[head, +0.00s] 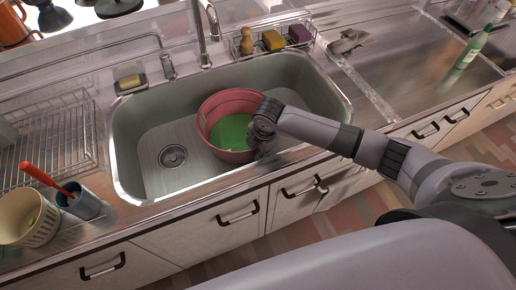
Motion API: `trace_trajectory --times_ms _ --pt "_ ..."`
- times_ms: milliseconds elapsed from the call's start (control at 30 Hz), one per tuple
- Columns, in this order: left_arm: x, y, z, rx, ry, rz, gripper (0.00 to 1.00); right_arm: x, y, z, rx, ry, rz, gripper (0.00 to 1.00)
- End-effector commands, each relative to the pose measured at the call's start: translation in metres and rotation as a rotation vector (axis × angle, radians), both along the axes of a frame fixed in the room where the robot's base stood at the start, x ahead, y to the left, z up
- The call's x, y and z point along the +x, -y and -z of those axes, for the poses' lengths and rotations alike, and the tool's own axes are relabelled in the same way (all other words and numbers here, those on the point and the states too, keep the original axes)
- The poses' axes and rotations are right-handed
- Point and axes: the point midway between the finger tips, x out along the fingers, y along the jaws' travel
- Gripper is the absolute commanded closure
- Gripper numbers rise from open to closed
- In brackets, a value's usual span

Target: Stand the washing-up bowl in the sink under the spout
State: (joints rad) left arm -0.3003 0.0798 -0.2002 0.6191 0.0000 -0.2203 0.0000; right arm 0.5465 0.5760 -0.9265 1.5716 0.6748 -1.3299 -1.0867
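The washing-up bowl (207,107) is pink-red, with a green inside bottom. It is in the right-middle part of the metal sink (141,121), right of the drain (173,156), and looks upright. The tap's spout (212,20) rises behind the sink, and its tip is above and behind the bowl in the picture. My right gripper (263,148) points down at the bowl's right front rim and overlaps it. Its fingers are small and dark here, and I cannot tell whether they grip the rim. My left gripper is out of view.
A wire rack (55,140), a pale basket (25,217) and a blue cup (84,205) stand left. A soap dish (130,83) and a sponge caddy (262,47) line the sink's back edge. A green bottle (469,50) stands on the right drainboard.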

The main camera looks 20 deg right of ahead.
Motion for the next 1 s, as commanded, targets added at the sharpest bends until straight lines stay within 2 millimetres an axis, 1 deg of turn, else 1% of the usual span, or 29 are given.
trace_trajectory --times_ms 33,133,400,533,667,900,1000 --pt "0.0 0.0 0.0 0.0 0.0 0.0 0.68 0.0 0.0 0.0 0.0 0.0 0.0 0.79" --pt "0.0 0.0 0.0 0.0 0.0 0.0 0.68 0.0 0.0 0.0 0.0 0.0 0.0 0.72" --pt "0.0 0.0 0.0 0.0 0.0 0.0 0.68 0.0 0.0 -0.001 0.0 0.0 0.0 0.72" --pt "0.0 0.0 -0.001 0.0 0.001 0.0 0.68 0.0 0.0 -0.009 0.002 0.003 -0.001 0.72" --pt "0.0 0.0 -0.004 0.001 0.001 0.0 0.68 -0.004 0.002 -0.03 0.0 0.004 0.0 0.72" --pt "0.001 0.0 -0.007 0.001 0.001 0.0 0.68 -0.014 0.004 -0.082 0.001 0.005 -0.001 0.72" --pt "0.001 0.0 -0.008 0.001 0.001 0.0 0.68 -0.018 0.005 -0.099 0.002 0.004 0.0 0.72"
